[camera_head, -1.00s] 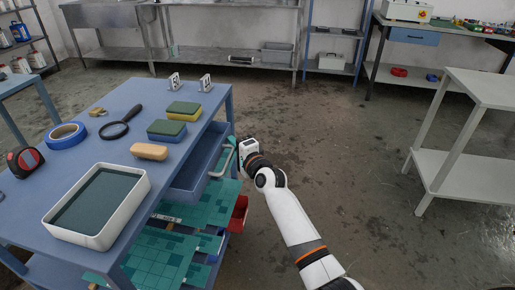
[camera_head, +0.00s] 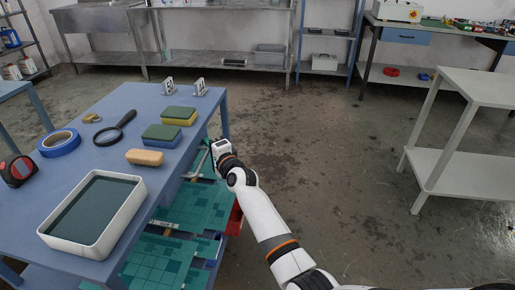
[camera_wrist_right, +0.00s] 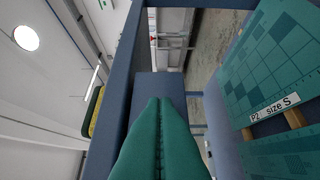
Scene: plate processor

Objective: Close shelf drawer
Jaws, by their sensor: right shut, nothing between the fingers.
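The blue shelf drawer (camera_head: 178,187) is under the top of the blue table (camera_head: 165,97), at its right side. In the head view its inside no longer shows and its front looks about level with the table edge; I cannot tell whether a small gap is left. Its grey handle (camera_head: 194,174) sticks out beside my right gripper (camera_head: 208,150). My right gripper is shut and empty, close against the drawer front. In the right wrist view the green fingertips (camera_wrist_right: 158,103) are together, in front of a blue panel (camera_wrist_right: 155,84). My left gripper is not in view.
Green cutting-mat-like plates (camera_head: 190,208) lie on the shelf below the drawer, with a red bin (camera_head: 235,217) beside them. A white tray (camera_head: 128,215), sponges (camera_head: 178,115), a magnifier (camera_head: 113,130) and blue tape (camera_head: 59,143) stand on the table.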

